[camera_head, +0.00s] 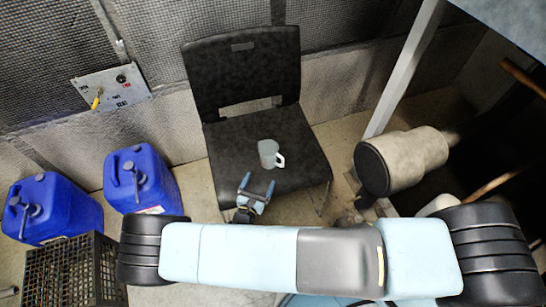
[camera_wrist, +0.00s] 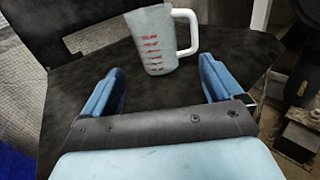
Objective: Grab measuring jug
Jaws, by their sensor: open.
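The measuring jug (camera_head: 267,153) stands upright on the seat of a black chair (camera_head: 225,150). In the wrist view the jug (camera_wrist: 152,42) is pale and translucent with red markings, and its white handle points right. My gripper (camera_head: 257,184) is open and empty above the front part of the seat. In the wrist view the two blue fingers of my gripper (camera_wrist: 160,78) are spread wide, and the jug stands beyond them, roughly between their directions. The jug is apart from both fingers.
Two blue canisters (camera_head: 142,180) and a black crate (camera_head: 75,272) stand at the left. A pale cylinder with a dark end (camera_head: 402,162) lies right of the chair. The chair's backrest (camera_head: 243,70) rises behind the jug. A control panel (camera_head: 110,87) is on the wall.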

